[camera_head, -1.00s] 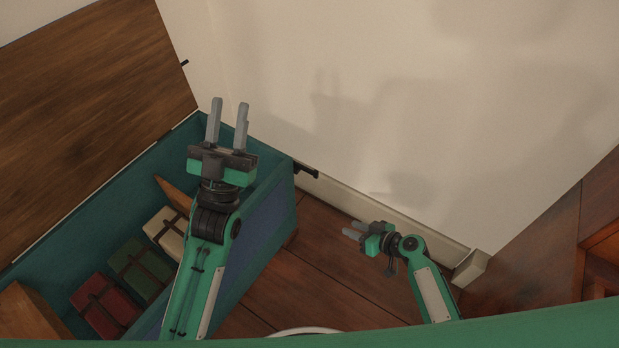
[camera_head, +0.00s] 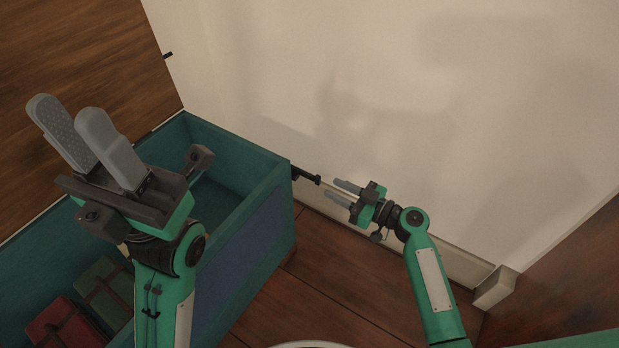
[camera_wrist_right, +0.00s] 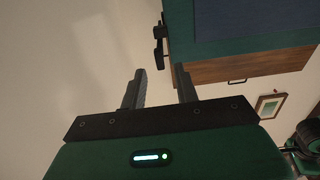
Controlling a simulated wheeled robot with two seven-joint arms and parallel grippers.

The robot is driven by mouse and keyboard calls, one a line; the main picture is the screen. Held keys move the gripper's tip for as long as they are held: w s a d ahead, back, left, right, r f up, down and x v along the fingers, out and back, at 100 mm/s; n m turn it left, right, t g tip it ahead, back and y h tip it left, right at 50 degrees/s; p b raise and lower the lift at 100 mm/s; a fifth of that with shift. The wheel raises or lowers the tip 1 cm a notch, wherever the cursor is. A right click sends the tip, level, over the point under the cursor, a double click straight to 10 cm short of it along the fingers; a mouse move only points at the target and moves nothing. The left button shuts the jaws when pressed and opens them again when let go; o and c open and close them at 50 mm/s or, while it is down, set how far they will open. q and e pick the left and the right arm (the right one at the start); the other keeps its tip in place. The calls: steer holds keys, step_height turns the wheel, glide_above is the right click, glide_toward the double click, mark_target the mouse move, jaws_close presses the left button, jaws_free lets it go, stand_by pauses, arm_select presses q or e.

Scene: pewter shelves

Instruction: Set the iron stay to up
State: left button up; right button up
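The iron stay (camera_head: 306,175) is a short black bar at the outer corner of the teal chest (camera_head: 262,190), sticking out toward the wall. It also shows in the right wrist view (camera_wrist_right: 159,42), beside the chest's edge and beyond the fingers. My right gripper (camera_head: 333,190) is open and empty, its fingertips pointing at the stay from the right, a small gap away. My left gripper (camera_head: 70,112) is open and empty, raised over the chest and close to the head camera. The wooden lid (camera_head: 85,60) stands open at the left.
A red book-like bundle (camera_head: 62,330) and a green one (camera_head: 105,285) lie in the chest. A small black fitting (camera_head: 167,55) is on the lid's edge. The pale wall (camera_head: 400,100) stands close behind the right gripper. Bare wooden floor (camera_head: 320,285) lies in front.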

mark_target(315, 180)
steer(key=b+x, duration=0.1)
steer(key=x, duration=0.8)
jaws_close()
